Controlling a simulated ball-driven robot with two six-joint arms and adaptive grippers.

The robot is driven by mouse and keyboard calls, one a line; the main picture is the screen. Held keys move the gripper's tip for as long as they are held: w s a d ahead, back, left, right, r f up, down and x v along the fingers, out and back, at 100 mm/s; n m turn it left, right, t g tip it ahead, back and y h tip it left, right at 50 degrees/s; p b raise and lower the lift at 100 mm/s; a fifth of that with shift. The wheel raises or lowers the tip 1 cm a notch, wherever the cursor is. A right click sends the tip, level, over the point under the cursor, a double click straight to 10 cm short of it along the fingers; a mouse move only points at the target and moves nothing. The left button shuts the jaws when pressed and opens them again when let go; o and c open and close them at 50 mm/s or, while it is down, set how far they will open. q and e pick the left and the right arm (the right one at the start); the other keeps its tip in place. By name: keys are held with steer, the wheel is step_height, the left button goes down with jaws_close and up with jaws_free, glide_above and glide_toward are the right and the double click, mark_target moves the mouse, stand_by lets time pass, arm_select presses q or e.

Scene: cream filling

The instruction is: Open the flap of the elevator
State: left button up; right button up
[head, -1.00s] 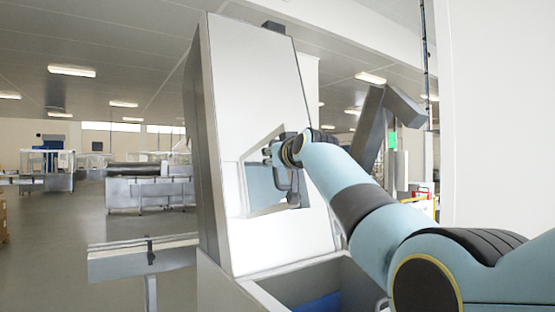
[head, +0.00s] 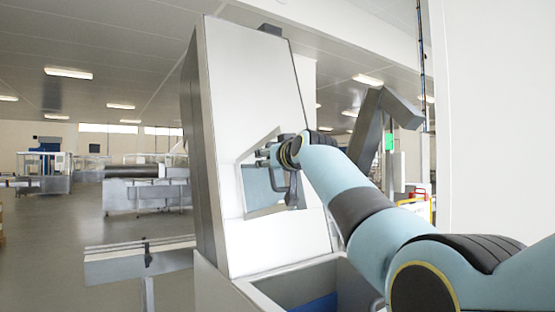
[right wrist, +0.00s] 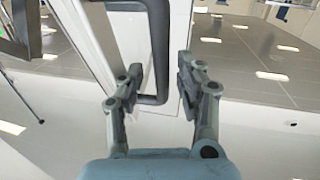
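The elevator (head: 262,100) is a tall, tilted white-and-grey housing in the middle of the head view. Its front has an angular flap area (head: 258,190) with a blue-grey inner face; I cannot tell how far the flap stands open. A dark bent handle (right wrist: 162,55) shows in the right wrist view. My right gripper (head: 268,156) is at the flap, partly hiding it. In the right wrist view the right gripper (right wrist: 158,80) has its fingers apart, one on each side of the handle, with gaps showing. My left gripper is not in view.
An open grey bin (head: 270,285) with a blue inside sits below the elevator front. A conveyor (head: 135,262) stands at the lower left. A slanted grey chute (head: 367,130) rises behind my right arm. A white wall (head: 500,110) is at the right. Open floor lies at the left.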

steer(key=v, duration=1.1)
steer(key=shift+s, duration=0.3)
